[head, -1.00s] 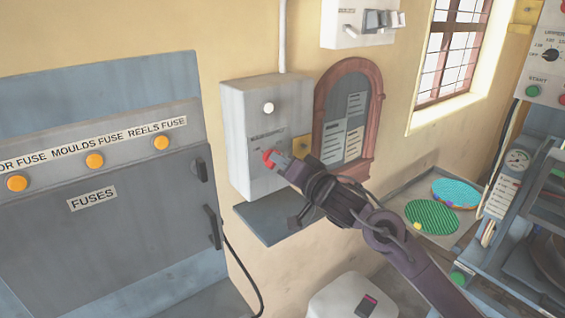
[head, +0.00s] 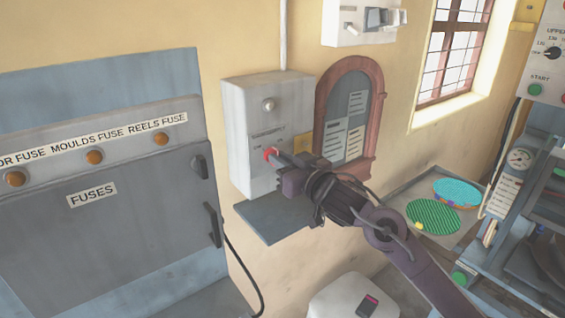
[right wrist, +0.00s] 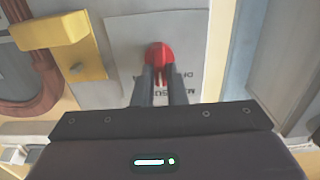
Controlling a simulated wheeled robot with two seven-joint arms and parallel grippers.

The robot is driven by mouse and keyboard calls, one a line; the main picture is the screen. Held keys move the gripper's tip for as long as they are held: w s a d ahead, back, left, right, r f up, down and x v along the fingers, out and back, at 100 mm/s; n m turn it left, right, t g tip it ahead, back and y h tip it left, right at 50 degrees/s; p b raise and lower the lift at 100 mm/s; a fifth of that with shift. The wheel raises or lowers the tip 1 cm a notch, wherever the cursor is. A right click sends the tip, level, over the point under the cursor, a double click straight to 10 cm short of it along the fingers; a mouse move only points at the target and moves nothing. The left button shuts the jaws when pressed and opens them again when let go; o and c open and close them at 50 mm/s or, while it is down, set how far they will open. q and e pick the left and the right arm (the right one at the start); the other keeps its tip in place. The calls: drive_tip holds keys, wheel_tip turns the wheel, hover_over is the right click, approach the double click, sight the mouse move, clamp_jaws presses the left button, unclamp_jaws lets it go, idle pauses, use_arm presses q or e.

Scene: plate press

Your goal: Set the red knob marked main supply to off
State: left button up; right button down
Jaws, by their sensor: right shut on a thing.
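The knob's pointing direction is hard to read behind the fingers. My left gripper is not in view.
A small shelf (head: 262,222) juts out below. The fuse cabinet (head: 100,230) at left has several dull amber lamps (head: 94,157). A tray with discs (head: 432,217) is at right.

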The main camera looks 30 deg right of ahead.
drive_tip(key=n+b, duration=0.1)
drive_tip(key=n, duration=0.2)
drive_tip(key=n+b, duration=0.1)
drive_tip(key=n, duration=0.2)
drive_tip(key=n+b, duration=0.2)
drive_tip(key=shift+a+f+n, duration=0.2)
drive_tip(key=shift+a+n, duration=0.05)
drive_tip(key=shift+n, duration=0.15)
idle(0.4)
drive_tip(key=c, duration=1.5)
unclamp_jaws()
drive_tip(key=shift+o, duration=0.2)
drive_tip(key=s+d+b, duration=0.1)
drive_tip(key=s+b, duration=0.1)
drive_tip(key=s, duration=0.5)
drive_tip(key=shift+s, duration=0.4)
